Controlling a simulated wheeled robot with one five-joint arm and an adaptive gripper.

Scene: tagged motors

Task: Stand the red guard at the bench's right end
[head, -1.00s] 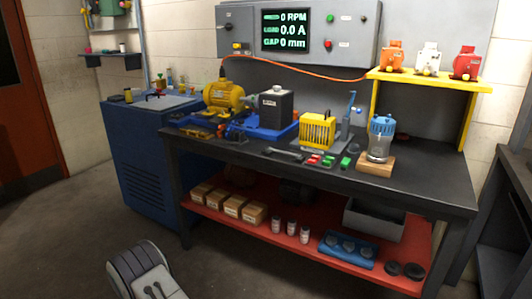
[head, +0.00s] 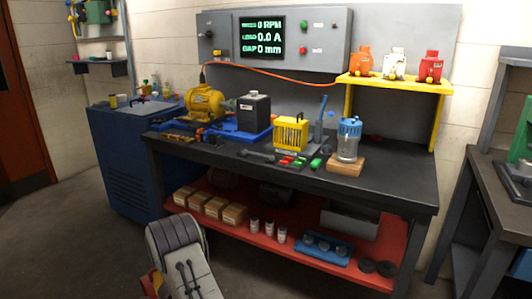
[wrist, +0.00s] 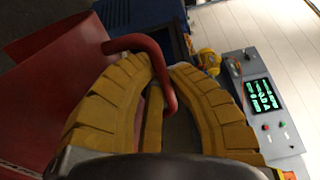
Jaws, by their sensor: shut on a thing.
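The red guard (wrist: 50,105) fills the left of the wrist view as a broad red panel with a curved red bar handle (wrist: 136,42). My gripper (wrist: 163,68) has its yellow ribbed fingers closed around this handle, and the guard hangs beside them. In the head view my arm is at the bottom, with only a bit of red and yellow showing at its left; most of the guard is out of frame. The bench (head: 395,190) stands ahead, and its dark top is bare at the right end.
A blue-topped glass jar (head: 348,140) on a wooden block stands left of the bare end. A yellow cage (head: 291,134) and small coloured blocks are further left. A yellow shelf (head: 395,84) with three bottles rises behind. Another bench (head: 490,190) stands at the right, across a gap.

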